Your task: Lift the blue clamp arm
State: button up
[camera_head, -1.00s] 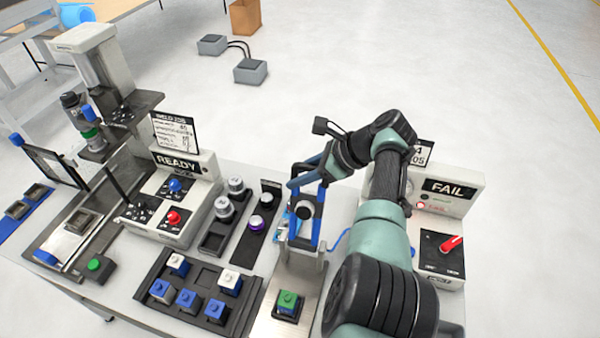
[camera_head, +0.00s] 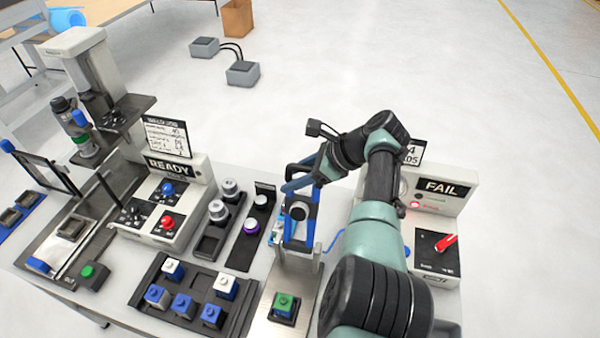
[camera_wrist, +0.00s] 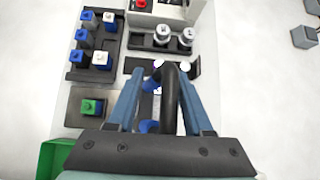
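The blue clamp arm (camera_head: 314,228) stands nearly upright on the test fixture (camera_head: 268,320), with a black loop handle at its top. In the wrist view the black handle (camera_wrist: 170,98) runs between my two blue fingers. My gripper (camera_head: 293,177) is at the top of the clamp arm. It also shows in the wrist view (camera_wrist: 160,76), where its fingers stand apart on either side of the handle. The handle is nearer the right finger; whether they touch is unclear. A green-topped block (camera_head: 285,304) sits on the fixture in front of the clamp.
A black tray (camera_head: 203,283) with several blue and white blocks lies left of the fixture. The READY box (camera_head: 196,205) stands further left. The FAIL box (camera_head: 448,205) with a red switch is right, partly behind my arm.

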jog(key=b+v, duration=0.2)
jog(key=v, duration=1.1)
jog(key=shift+w+f, duration=0.1)
